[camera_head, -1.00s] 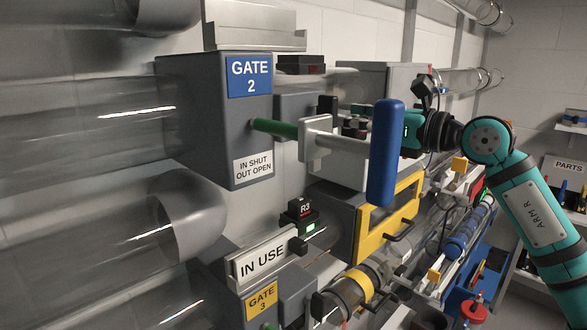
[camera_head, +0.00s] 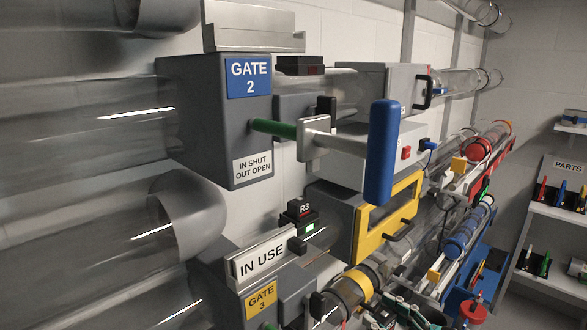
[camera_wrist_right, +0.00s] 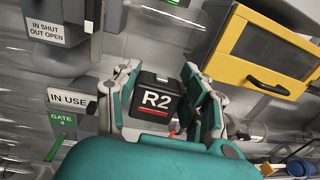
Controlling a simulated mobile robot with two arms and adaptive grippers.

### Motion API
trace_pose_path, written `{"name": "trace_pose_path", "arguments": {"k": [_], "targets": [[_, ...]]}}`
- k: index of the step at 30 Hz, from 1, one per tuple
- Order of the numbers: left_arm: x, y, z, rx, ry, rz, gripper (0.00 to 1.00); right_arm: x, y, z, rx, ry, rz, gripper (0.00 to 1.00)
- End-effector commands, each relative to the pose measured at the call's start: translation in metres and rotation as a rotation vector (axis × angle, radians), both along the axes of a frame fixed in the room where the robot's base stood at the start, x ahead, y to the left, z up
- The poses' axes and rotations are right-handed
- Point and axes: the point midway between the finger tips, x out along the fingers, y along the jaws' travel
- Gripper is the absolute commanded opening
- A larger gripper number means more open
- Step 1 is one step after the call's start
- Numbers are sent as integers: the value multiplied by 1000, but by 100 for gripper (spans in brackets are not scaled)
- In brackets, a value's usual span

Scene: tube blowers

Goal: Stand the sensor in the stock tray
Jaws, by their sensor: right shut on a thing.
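The sensor is a small black block marked R2 (camera_wrist_right: 155,98) with a red stripe. In the right wrist view it sits between the two fingers of my right gripper (camera_wrist_right: 158,80), which is shut on it. In the head view my right gripper (camera_head: 405,310) is low at the bottom edge, partly cut off, and the sensor cannot be made out there. A blue tray (camera_head: 492,284) with a red valve-like part stands at the lower right; no label shows whether it is the stock tray. My left gripper is not in view.
A similar sensor R3 (camera_head: 300,212) sits on the pipe above the IN USE plate (camera_head: 262,257). The blue gate handle (camera_head: 382,150) and yellow-framed door (camera_head: 385,222) stick out from the wall. A PARTS shelf (camera_head: 568,165) is at right.

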Motion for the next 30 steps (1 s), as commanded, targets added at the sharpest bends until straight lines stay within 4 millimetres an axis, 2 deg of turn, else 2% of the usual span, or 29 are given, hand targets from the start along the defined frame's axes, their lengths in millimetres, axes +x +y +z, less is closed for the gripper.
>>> {"name": "trace_pose_path", "arguments": {"k": [1, 4, 13, 19, 30], "targets": [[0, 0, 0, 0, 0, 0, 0, -15, -4, -13, 2, 10, -16, 10], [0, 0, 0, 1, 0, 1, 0, -38, -12, -27, 2, 9, -46, 10], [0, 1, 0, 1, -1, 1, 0, -85, -25, -48, 0, 8, -97, 10], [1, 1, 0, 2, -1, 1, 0, -99, -29, -52, 2, 5, -113, 10], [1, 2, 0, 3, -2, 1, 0, -96, -28, -47, 8, 0, -168, 10]]}}
